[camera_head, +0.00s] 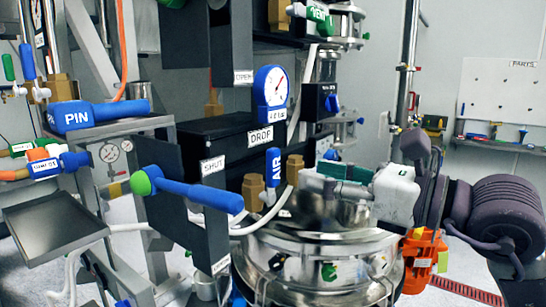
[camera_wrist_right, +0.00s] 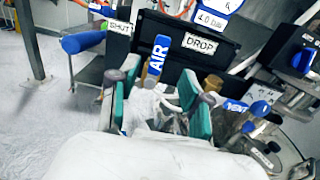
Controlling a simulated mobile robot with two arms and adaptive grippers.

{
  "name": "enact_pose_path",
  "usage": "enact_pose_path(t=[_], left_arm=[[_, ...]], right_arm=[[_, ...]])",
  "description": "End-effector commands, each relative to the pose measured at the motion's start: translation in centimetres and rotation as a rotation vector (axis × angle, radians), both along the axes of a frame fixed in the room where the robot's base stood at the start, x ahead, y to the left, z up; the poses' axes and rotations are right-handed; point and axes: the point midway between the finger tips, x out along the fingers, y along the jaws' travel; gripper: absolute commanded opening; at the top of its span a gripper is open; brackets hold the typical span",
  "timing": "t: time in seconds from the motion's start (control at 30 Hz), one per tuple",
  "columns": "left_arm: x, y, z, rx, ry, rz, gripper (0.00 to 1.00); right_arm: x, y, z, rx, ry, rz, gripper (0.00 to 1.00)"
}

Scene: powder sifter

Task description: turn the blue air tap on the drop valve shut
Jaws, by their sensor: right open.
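The blue air tap (camera_head: 273,170), lettered AIR, stands nearly upright beside a brass fitting, just below the DROP sign (camera_head: 261,138). My right gripper (camera_head: 312,180) reaches in from the right, a little to the right of the tap in the head view. In the right wrist view the gripper (camera_wrist_right: 160,78) is open, with green-lined fingers apart. The blue AIR handle (camera_wrist_right: 157,55) shows between and beyond the fingers, and no grip on it is visible. The lower end of the tap is partly hidden there by the gripper. My left gripper is not seen.
A long blue lever with a green hub (camera_head: 190,192) juts out left of the tap, by the SHUT plate (camera_head: 213,167). A pressure gauge (camera_head: 271,86) sits above. A steel vessel (camera_head: 320,255) lies below my right gripper. A grey tray (camera_head: 55,228) stands at left.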

Motion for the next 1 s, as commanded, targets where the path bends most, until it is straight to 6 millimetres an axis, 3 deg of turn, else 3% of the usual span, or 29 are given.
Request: enact_pose_path(t=[0.2, 0.4, 0.83, 0.87, 1.0], left_arm=[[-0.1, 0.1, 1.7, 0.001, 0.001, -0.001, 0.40], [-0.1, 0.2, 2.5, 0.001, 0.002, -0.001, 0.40], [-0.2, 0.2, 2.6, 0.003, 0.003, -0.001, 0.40], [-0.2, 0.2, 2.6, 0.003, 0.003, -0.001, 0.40], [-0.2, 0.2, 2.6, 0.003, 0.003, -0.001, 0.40]], right_arm=[[2.7, 4.0, 0.4, 0.003, 0.003, 0.005, 0.48], [4.5, 6.2, 0.2, 0.003, 0.000, 0.003, 0.48], [5.1, 7.1, 0.0, 0.001, -0.001, 0.002, 0.48], [5.1, 7.1, 0.0, 0.001, -0.001, 0.002, 0.46], [5.1, 7.1, 0.0, 0.001, -0.001, 0.002, 0.23]])
